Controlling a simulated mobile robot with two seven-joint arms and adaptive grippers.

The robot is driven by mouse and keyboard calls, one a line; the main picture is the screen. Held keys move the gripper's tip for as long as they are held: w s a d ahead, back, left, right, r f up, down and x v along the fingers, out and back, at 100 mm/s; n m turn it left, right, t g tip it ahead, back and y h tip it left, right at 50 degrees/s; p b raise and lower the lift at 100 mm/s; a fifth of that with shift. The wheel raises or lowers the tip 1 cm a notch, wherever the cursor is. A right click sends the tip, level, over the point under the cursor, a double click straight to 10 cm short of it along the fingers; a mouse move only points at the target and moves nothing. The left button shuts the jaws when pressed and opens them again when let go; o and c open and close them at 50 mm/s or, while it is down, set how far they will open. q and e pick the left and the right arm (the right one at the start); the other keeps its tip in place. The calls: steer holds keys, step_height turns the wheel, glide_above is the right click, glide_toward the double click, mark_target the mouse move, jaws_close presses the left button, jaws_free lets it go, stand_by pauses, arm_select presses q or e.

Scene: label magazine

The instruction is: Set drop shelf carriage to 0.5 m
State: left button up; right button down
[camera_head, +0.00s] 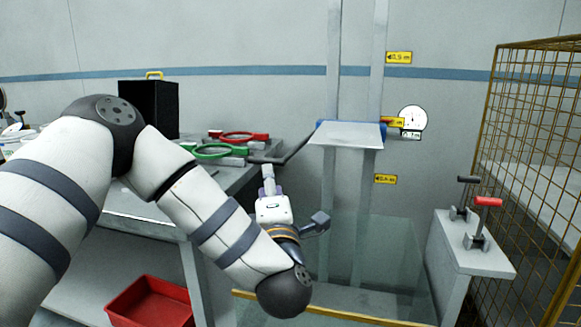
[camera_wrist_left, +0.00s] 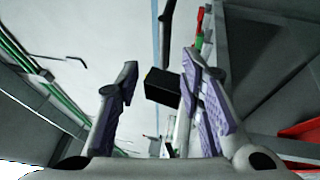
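The drop shelf carriage (camera_head: 347,134) is a pale flat plate with blue ends on two upright grey rails (camera_head: 378,60). It stands level with the middle yellow label (camera_head: 397,122), which is partly hidden. A dark lever with a thick grip (camera_head: 266,160) reaches out left from the carriage. A dark rod, likely this lever, also shows at the top of the left wrist view (camera_wrist_left: 168,28). My left gripper (camera_head: 270,180) is just below the grip. In the wrist view its purple-padded fingers (camera_wrist_left: 160,78) are apart with nothing held. My right gripper is out of view.
Yellow labels mark the rail above (camera_head: 398,57) and below (camera_head: 385,179) the carriage. A round dial (camera_head: 412,118) hangs right. A bench (camera_head: 150,222) with green-handled (camera_head: 215,151) and red-handled tools stands left. A grey stand with levers (camera_head: 475,240) and a yellow mesh cage (camera_head: 535,150) stand right.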

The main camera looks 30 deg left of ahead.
mark_target(265, 163)
arm_select(q)
steer(key=x, duration=1)
steer(key=shift+w+a+f, duration=0.1)
steer(key=shift+a+f, duration=0.25)
jaws_close()
